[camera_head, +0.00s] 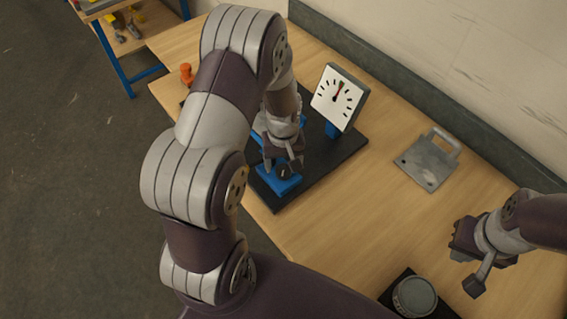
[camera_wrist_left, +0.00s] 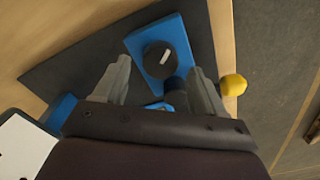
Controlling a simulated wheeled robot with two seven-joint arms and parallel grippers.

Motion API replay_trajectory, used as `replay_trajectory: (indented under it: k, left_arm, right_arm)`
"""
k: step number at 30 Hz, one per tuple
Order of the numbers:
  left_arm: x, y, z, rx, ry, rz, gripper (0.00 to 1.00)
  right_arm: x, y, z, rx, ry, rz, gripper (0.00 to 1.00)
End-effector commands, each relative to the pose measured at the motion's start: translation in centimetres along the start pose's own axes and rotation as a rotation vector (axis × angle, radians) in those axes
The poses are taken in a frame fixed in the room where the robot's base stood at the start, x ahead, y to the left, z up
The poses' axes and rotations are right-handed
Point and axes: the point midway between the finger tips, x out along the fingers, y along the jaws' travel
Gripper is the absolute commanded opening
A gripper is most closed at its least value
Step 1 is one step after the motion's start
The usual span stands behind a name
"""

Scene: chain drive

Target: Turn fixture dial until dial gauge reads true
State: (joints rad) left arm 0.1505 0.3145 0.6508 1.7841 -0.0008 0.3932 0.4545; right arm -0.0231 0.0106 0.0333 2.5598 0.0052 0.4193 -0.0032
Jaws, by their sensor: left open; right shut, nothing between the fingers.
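The dial gauge (camera_head: 338,97) has a white square face with black ticks, and stands on a black base plate (camera_head: 346,146). Its needle points nearly straight up, close to a small green and red mark. The fixture dial (camera_wrist_left: 160,60) is a round black knob with a white line, on a blue block (camera_wrist_left: 178,38); the block also shows in the head view (camera_head: 279,187). My left gripper (camera_head: 283,167) is open just above the dial, and in the left wrist view its fingers (camera_wrist_left: 163,75) are spread to either side, apart from the knob. My right gripper (camera_head: 464,270) is shut and empty at the right.
A grey metal plate with a handle (camera_head: 428,162) lies on the table right of the fixture. A round grey container (camera_head: 414,296) sits on a dark mat at the front. An orange object (camera_head: 186,74) stands at the back left. A yellow part (camera_wrist_left: 233,85) shows beside the left fingers.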

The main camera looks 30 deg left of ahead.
Motion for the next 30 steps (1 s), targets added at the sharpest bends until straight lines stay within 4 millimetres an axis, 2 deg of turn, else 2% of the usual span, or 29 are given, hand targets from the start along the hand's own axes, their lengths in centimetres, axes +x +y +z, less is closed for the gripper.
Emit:
replay_trajectory:
  k: [3,6,13,14,18,19,30]
  left_arm:
    - [1.5,0.0,0.0,0.001,-0.002,-0.001,0.71]
    - [2.2,0.0,0.0,0.001,-0.001,0.000,0.71]
    - [2.4,0.0,0.0,0.001,0.001,0.000,0.71]
    - [2.4,0.0,0.0,0.001,0.001,0.000,0.67]
    - [2.4,0.0,0.0,0.001,0.001,0.000,0.22]
    - [2.4,0.0,0.0,0.001,0.001,0.000,0.15]
    - [2.3,0.0,-0.1,-0.054,0.001,0.001,0.15]
  right_arm:
    - [-0.3,0.0,0.0,0.000,0.000,0.000,0.00]
    - [-0.4,0.0,0.0,0.000,0.000,0.000,0.00]
    - [-0.3,0.0,0.0,0.000,0.000,0.000,0.00]
    - [-0.3,0.0,0.0,0.000,-0.001,0.000,0.00]
    - [-0.3,0.0,0.0,0.000,0.000,0.000,0.00]
    - [-0.3,0.0,0.0,0.000,0.000,0.000,0.00]
    - [-0.4,0.0,0.0,0.000,0.000,0.000,0.00]
